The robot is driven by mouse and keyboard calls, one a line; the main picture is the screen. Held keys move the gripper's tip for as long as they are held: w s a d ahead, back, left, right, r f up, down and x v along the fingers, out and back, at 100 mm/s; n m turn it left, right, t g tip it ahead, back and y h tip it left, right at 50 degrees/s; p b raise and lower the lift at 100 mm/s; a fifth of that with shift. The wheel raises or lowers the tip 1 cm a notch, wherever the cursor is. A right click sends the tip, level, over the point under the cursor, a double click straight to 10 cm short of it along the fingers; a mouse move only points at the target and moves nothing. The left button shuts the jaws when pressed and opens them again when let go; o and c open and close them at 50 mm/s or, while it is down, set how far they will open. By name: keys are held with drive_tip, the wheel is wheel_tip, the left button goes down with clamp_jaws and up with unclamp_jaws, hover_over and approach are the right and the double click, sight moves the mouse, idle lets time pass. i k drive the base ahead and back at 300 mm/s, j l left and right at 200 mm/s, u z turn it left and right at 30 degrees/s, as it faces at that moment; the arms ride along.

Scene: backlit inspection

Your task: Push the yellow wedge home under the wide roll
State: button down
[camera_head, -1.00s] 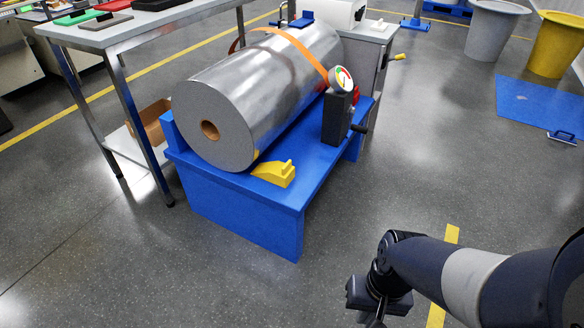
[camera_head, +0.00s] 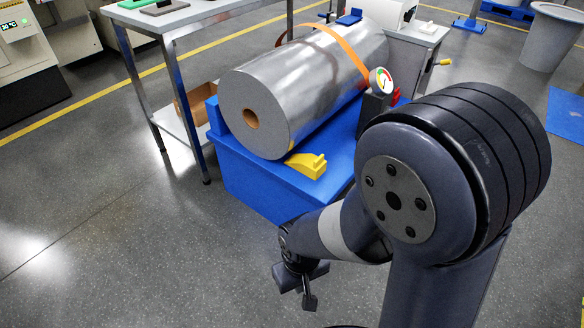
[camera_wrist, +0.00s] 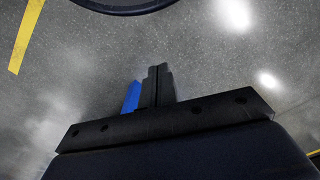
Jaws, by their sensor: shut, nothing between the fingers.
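The wide roll (camera_head: 300,92), silver with a brown core at its near end, lies on a blue stand (camera_head: 250,178) in the head view. The yellow wedge (camera_head: 308,165) sits on the stand's top at the roll's right side, near its front end; whether it touches the roll I cannot tell. My gripper (camera_head: 309,304) hangs low in front of the stand, apart from the wedge. Its fingers (camera_wrist: 157,86) show closed together and empty in the wrist view. My arm hides the stand's right part.
A gauge (camera_head: 381,81) on a dark block stands right of the roll, partly behind my arm. An orange strap (camera_head: 345,45) crosses the roll. A metal table (camera_head: 160,20) stands at left. Bare floor (camera_head: 120,250) lies in front and left.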

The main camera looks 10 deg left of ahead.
sight(313, 167)
drive_tip(key=i+l+u, duration=0.45)
drive_tip(key=i, duration=0.15)
drive_tip(key=i+l+u, duration=0.4)
drive_tip(key=l, duration=0.25)
drive_tip(key=i+l, duration=0.55)
drive_tip(key=l+u, duration=0.05)
drive_tip(key=l, duration=0.05)
